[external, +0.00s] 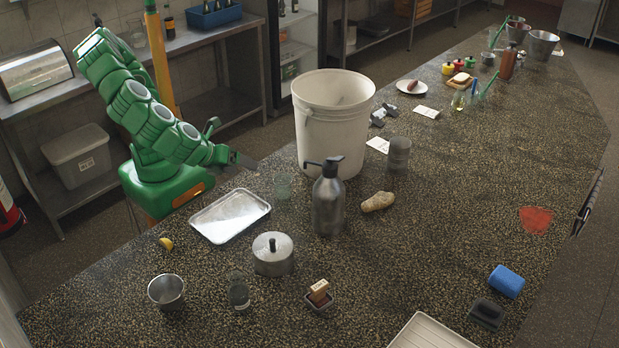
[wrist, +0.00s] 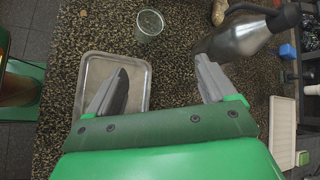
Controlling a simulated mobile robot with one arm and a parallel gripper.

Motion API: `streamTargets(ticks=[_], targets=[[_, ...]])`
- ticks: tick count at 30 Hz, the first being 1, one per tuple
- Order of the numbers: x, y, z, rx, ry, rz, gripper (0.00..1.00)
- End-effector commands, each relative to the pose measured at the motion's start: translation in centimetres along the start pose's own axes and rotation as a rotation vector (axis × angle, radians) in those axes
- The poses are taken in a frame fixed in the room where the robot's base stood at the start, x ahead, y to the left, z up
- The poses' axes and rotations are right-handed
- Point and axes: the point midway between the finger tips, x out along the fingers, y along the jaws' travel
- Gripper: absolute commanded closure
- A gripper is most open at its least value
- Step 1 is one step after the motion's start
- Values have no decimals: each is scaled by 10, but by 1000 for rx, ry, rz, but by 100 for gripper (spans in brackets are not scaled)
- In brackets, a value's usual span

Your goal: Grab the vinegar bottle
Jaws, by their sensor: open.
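A small clear glass bottle (external: 239,291) stands upright near the front of the counter, between a metal cup and a wooden-handled block; it may be the vinegar bottle, but I can read no label. A smaller bottle with yellowish liquid (external: 459,101) stands far back on the counter. My gripper (external: 243,159) is at the counter's left edge, behind the metal tray and left of the white bucket, away from both bottles. In the wrist view my gripper (wrist: 163,75) is open and empty, its fingers spread above the counter. I cannot identify either bottle in the wrist view.
The metal tray (external: 230,215), drinking glass (external: 283,187), pump bottle (external: 328,205), lidded pot (external: 273,254), metal cup (external: 166,291) and tall white bucket (external: 332,125) crowd the near counter. The counter's right middle is mostly clear around a red patch (external: 536,220).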

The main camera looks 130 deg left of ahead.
Motion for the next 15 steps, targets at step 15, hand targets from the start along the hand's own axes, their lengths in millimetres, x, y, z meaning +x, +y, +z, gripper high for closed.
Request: streamTargets(ticks=[15], targets=[[-61, -47, -185, 626, -73, -412, 16]])
